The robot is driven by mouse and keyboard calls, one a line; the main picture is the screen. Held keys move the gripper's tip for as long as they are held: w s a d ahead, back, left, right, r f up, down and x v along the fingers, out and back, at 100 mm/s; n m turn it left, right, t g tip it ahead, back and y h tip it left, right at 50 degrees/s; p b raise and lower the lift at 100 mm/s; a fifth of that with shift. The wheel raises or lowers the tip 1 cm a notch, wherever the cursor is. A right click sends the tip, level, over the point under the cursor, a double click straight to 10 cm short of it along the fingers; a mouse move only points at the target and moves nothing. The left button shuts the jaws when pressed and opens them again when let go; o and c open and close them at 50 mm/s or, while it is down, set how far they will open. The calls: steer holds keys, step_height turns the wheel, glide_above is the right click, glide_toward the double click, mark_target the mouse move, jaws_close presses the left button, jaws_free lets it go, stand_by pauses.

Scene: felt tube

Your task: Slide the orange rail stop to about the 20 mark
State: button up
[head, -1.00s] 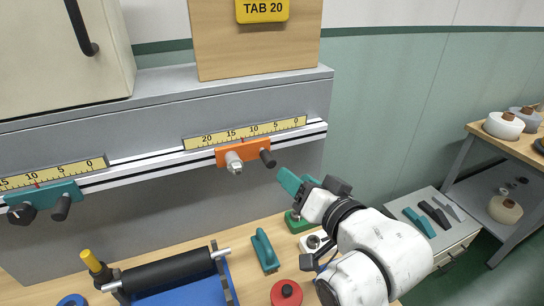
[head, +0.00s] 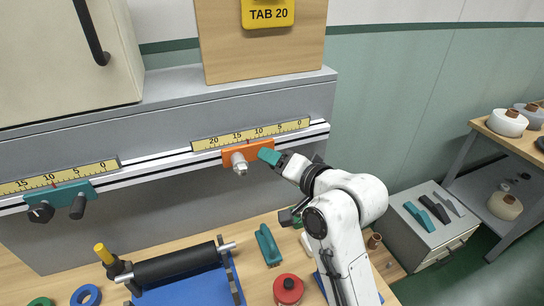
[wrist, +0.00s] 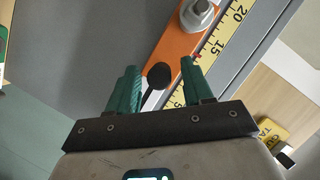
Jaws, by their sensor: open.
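The orange rail stop (head: 252,151) sits on the right-hand stretch of rail below a yellow scale (head: 245,136). Its red pointer is a little past 10, between 10 and 15. A silver knob (head: 239,161) sticks out of its left part. In the wrist view the stop (wrist: 178,45) lies ahead, and its black handle (wrist: 158,75) shows between the two teal fingers of my gripper (wrist: 158,70). My gripper is open around this handle, and I see no contact. In the head view my gripper (head: 269,156) hides the handle.
A teal rail stop (head: 63,194) sits further left under its own scale, near 10. Below on the bench are a black roller (head: 175,262), a teal-handled tool (head: 268,245) and a red pot (head: 288,289).

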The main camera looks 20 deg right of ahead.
steer(key=shift+x, duration=0.8)
steer(key=shift+c, duration=0.2)
jaws_close()
